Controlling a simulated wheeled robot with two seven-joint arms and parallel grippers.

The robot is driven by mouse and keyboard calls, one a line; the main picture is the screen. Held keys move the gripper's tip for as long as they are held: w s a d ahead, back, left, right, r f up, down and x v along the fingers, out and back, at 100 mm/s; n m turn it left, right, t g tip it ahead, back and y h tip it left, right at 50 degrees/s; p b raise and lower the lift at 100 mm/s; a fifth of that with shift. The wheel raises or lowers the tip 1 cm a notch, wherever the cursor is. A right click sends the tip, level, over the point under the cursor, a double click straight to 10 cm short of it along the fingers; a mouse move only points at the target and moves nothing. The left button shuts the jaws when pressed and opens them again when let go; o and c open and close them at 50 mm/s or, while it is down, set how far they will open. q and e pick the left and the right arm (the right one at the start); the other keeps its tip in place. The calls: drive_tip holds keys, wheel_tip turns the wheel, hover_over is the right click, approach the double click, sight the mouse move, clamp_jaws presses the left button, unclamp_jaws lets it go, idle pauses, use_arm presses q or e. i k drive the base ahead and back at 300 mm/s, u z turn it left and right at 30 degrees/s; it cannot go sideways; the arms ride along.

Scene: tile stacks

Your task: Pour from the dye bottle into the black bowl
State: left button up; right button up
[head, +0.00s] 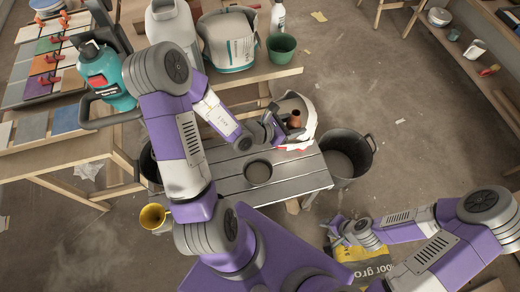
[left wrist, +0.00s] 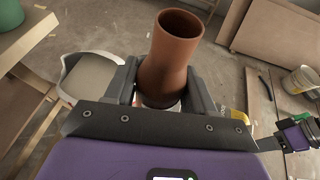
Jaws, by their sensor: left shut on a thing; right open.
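The brown dye bottle (head: 296,119) is in my left gripper (head: 280,127), above the back right part of the grey bench. In the left wrist view the bottle (left wrist: 175,48) stands between the two dark fingers of the gripper (left wrist: 163,88), with its open mouth facing up toward the camera. The fingers are shut on its lower body, and its base is partly hidden. The black bowl (head: 258,172) sits on the bench, in front and to the left of the bottle, apart from it. My right gripper (head: 345,233) is open and empty, low at the right of the bench.
A white container (head: 306,101) is right behind the bottle at the bench's back right. Dark buckets (head: 348,155) stand at the bench's right and left ends. A yellow bag (head: 366,268) lies near my right gripper. The slatted bench top (head: 228,183) is clear around the bowl.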

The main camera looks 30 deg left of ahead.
sight(257, 171)
drive_tip(key=u, duration=0.35)
drive_tip(key=k, duration=0.45)
drive_tip(key=z, duration=0.4)
